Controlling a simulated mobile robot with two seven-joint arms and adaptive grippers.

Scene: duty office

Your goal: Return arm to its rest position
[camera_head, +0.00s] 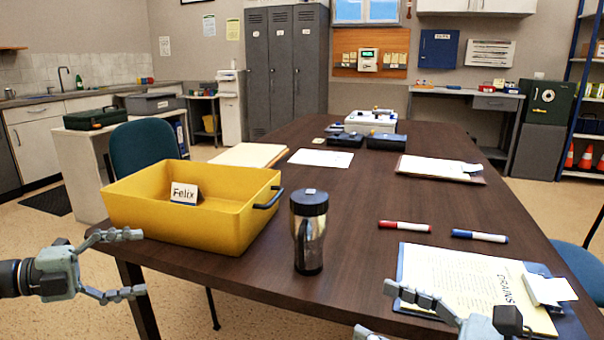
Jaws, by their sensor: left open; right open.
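My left gripper (140,264) is at the left, in front of the near edge of the table and just below the yellow bin. Its fingers are spread apart with nothing between them. My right gripper (394,311) is at the bottom of the view, partly cut off by the lower edge. One finger reaches over the left side of the blue clipboard (408,262); the other barely shows at the bottom. It is open and I see nothing held in it. Whether its finger touches the clipboard I cannot tell.
A yellow bin (240,225) with a "Felix" card (184,194) stands at the table's left. A red marker (404,226) and blue marker (480,236) lie on the table (350,200). The table's middle is clear.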

